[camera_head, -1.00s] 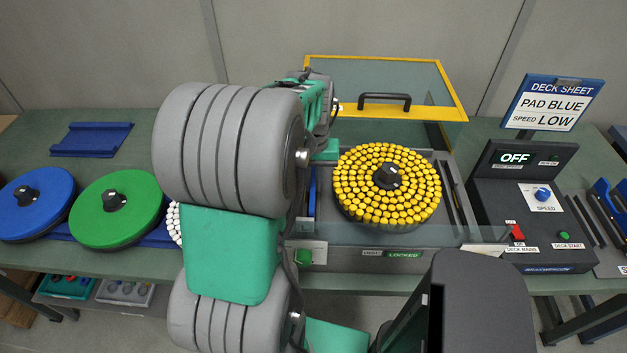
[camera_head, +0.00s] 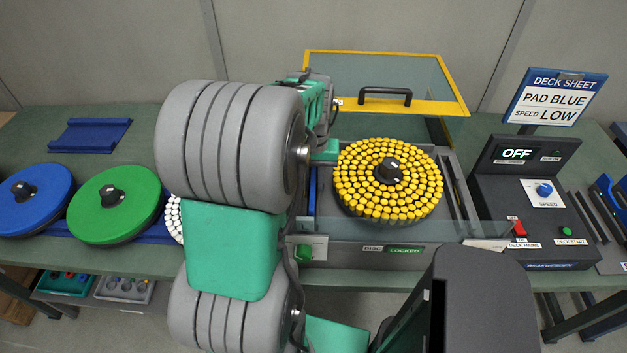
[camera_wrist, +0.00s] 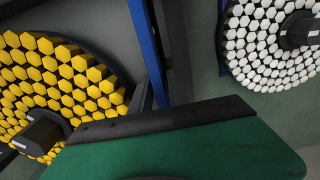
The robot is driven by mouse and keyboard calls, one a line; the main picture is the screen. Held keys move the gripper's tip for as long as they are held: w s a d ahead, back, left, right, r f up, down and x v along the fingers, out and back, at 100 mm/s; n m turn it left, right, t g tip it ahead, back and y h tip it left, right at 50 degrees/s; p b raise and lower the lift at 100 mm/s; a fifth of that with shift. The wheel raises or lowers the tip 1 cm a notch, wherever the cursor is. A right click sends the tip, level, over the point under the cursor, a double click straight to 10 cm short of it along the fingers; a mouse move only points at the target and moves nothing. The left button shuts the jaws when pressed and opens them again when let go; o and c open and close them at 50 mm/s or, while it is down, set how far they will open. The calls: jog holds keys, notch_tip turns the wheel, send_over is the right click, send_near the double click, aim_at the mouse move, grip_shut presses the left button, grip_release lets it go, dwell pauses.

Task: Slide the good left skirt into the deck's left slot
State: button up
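The deck (camera_head: 350,253) stands mid-bench and carries a disc of yellow pads (camera_head: 388,182), which also shows at left in the wrist view (camera_wrist: 50,85). A narrow blue strip (camera_head: 312,190) lies along the deck's left side; it looks like a skirt, but I cannot tell whether it is seated in the slot. A blue strip (camera_wrist: 146,50) also runs beside the yellow disc in the wrist view. My gripper (camera_head: 325,150) is over the deck's left rear, mostly hidden by my arm. Its fingertips do not show. A green plate with a black edge fills the lower wrist view.
A raised yellow-framed clear guard (camera_head: 450,110) is behind the deck. Blue (camera_head: 38,200) and green (camera_head: 115,205) discs, a blue tray (camera_head: 90,135) and white pads (camera_wrist: 270,40) are left. The control box (camera_head: 535,220) reads OFF. Dark strips (camera_head: 590,218) and a blue holder are right.

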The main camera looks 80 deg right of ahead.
jog(key=o, duration=0.3)
notch_tip(320, 180, up, 8)
jog(key=shift+f+b, duration=0.1)
jog(key=shift+b, duration=0.35)
jog(key=w+a+r+n+t+h, duration=0.1)
jog(key=w+a+n, duration=0.3)
jog(key=w+a, duration=0.6)
jog(key=w+a+n, duration=0.4)
jog(key=w+a, duration=0.4)
jog(key=w, duration=0.5)
jog(key=w+a+f+n+t+y, duration=0.1)
jog(key=a+n, duration=0.6)
jog(key=a, duration=1.6)
jog(key=shift+w+f+n+t, duration=0.4)
jog(key=shift+w+f+t, duration=0.1)
jog(key=shift+w+t, duration=0.3)
